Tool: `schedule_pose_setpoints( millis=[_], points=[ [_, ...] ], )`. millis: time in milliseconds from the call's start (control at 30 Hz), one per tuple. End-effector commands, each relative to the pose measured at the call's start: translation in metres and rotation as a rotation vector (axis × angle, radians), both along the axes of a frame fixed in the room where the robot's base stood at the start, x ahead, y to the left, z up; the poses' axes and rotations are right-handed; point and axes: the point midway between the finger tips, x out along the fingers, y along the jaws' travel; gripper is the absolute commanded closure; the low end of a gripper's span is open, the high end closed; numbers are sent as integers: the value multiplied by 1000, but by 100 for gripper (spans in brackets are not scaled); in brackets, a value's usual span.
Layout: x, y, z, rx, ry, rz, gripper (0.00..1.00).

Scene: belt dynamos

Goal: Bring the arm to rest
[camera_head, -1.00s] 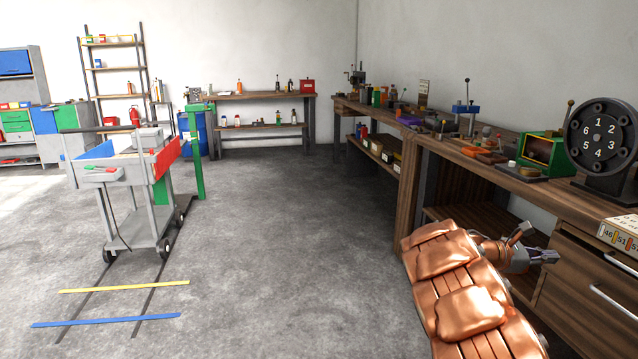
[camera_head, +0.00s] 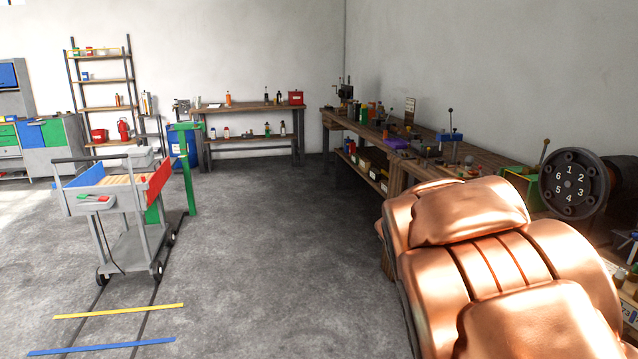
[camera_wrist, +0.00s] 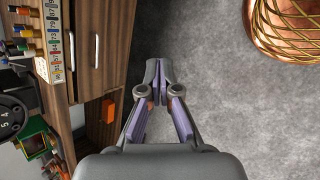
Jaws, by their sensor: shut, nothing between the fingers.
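My gripper (camera_wrist: 158,72) shows in the wrist view with its two fingertips together and nothing between them. It hangs over bare grey floor, to the right of a wooden cabinet front (camera_wrist: 98,40). In the head view my copper-coloured arm fills the lower right, and my gripper is hidden behind it or out of frame.
A long wooden workbench (camera_head: 440,172) with tools runs along the right wall and carries a numbered dial (camera_head: 572,184). A grey cart (camera_head: 125,240) stands at left on floor lines. A back bench (camera_head: 255,108) and shelf (camera_head: 104,82) stand behind. The middle floor is clear.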

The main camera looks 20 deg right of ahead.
Motion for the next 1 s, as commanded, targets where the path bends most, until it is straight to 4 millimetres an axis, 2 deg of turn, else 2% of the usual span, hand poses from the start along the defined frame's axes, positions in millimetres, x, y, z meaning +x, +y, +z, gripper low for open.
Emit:
schedule_pose_setpoints(
  millis=[33, 400, 500, 600, 800, 1000],
  points=[
    [-8, 18, 12, 39, -32, -13, 100],
    [-66, 158, 31, 366, -183, -124, 100],
    [-82, 192, 37, 448, -197, -145, 100],
    [-97, 217, 42, 509, -199, -162, 100],
    [-112, 239, 44, 567, -197, -177, 100],
    [-113, 240, 44, 569, -197, -178, 100]
  ],
)
